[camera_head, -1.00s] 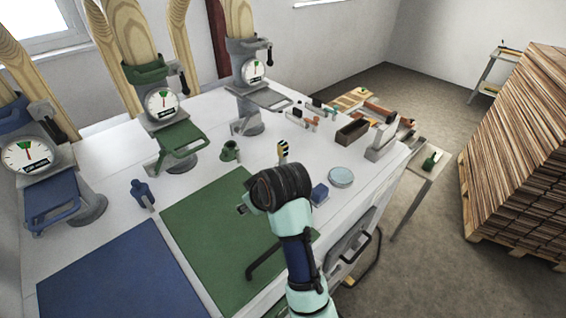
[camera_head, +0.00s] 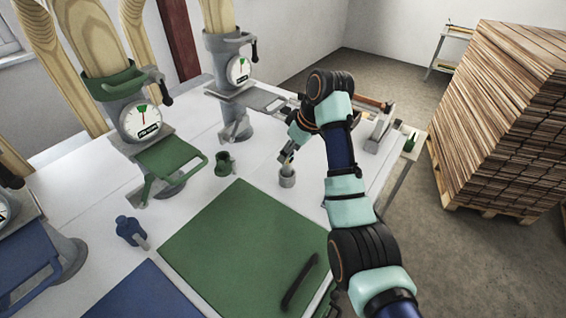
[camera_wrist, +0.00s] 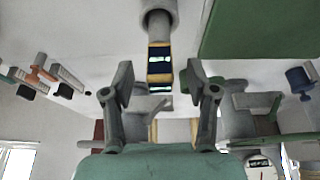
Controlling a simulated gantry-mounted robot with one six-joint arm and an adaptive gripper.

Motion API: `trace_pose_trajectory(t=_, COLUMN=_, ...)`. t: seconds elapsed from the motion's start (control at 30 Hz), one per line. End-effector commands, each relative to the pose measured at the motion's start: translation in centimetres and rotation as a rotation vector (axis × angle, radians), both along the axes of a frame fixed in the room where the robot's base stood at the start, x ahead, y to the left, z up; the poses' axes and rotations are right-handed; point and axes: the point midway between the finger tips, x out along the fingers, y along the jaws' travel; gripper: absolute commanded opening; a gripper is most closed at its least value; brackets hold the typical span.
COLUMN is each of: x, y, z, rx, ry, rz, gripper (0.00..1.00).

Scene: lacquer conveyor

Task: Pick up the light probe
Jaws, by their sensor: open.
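What looks like the light probe (camera_wrist: 160,64), a dark stick with yellow bands, stands in a grey round holder (camera_wrist: 159,16). In the wrist view, which is upside down, it hangs from that holder at top centre. In the head view the grey holder (camera_head: 287,178) stands on the white table beyond the green mat, and the probe is mostly hidden by my gripper. My gripper (camera_wrist: 160,78) is open, with one finger on each side of the probe in the picture. I cannot tell whether either finger touches it. In the head view my gripper (camera_head: 288,156) is just above the holder.
A green holder (camera_head: 224,164) and a blue holder (camera_head: 130,231) stand to the left. The green mat (camera_head: 240,245) lies in front. Dial-faced machines, one green (camera_head: 142,122) and one grey (camera_head: 238,70), line the back left. A wood stack (camera_head: 505,120) stands right, off the table.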

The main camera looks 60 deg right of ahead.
Motion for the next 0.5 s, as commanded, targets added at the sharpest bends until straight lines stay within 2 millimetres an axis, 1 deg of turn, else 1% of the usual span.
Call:
trace_pose_trajectory(t=0.03, x=0.2, y=0.0, z=-0.5, rx=0.001, ry=0.001, rz=0.000, gripper=0.58)
trace_pose_trajectory(t=0.2, x=0.5, y=0.0, z=-1.4, rx=0.002, ry=0.002, rz=-0.001, gripper=0.58)
trace_pose_trajectory(t=0.27, x=0.8, y=-0.1, z=-2.2, rx=0.003, ry=0.003, rz=-0.001, gripper=0.58)
trace_pose_trajectory(t=0.4, x=1.7, y=-0.2, z=-4.6, rx=0.002, ry=0.002, rz=0.001, gripper=0.58)
trace_pose_trajectory(t=0.5, x=2.0, y=-0.3, z=-5.5, rx=0.000, ry=0.001, rz=0.000, gripper=0.58)
